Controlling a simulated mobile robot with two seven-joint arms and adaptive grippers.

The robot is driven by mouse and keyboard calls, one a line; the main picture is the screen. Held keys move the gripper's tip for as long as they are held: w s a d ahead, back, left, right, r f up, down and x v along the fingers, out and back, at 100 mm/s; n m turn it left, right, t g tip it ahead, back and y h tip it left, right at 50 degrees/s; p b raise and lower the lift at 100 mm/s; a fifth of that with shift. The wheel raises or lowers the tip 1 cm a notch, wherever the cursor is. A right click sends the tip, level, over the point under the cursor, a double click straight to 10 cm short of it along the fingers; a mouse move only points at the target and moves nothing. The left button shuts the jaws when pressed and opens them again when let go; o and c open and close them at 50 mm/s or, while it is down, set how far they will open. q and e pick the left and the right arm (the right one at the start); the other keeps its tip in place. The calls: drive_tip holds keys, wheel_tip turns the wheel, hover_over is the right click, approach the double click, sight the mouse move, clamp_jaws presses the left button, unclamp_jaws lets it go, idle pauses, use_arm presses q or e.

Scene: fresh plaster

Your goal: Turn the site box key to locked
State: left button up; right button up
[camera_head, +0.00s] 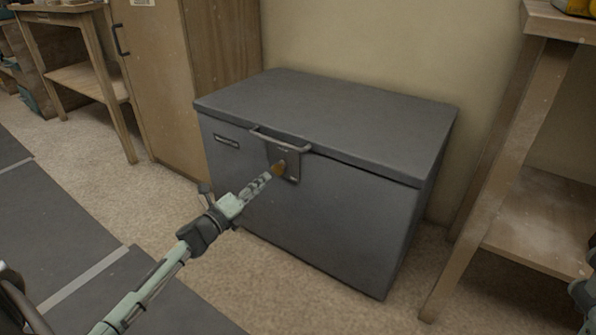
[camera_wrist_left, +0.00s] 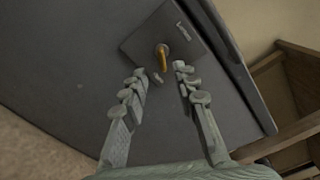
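The site box (camera_head: 330,215) is a dark grey chest with its lid down, against the wall. A lock plate (camera_head: 291,165) sits on its front below a bar handle (camera_head: 280,140). Small markings on the plate are too small to read. My left gripper (camera_head: 267,179) is just in front of the key. In the left wrist view its fingers (camera_wrist_left: 160,76) are spread, with the key beyond and between the tips, apparently untouched. My right gripper cannot be made out.
A wooden cabinet (camera_head: 160,85) stands left of the box, with a wooden table (camera_head: 90,80) beyond it. A wooden shelf unit (camera_head: 540,200) stands close on the right. Part of my right arm shows at the right edge. The floor before the box is clear.

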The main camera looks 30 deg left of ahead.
sight(275, 172)
use_arm(q)
drive_tip(key=shift+w+d+m, duration=0.1)
drive_tip(key=shift+w+m, duration=0.2)
drive_tip(key=shift+w, duration=0.5)
drive_tip(key=w, duration=0.2)
drive_tip(key=w+b, duration=0.1)
drive_tip(key=w, duration=0.3)
drive_tip(key=shift+w+d+r, duration=0.1)
drive_tip(key=shift+w+d, duration=0.15)
drive_tip(key=shift+w, duration=0.05)
drive_tip(key=shift+c, duration=0.6)
clamp_jaws()
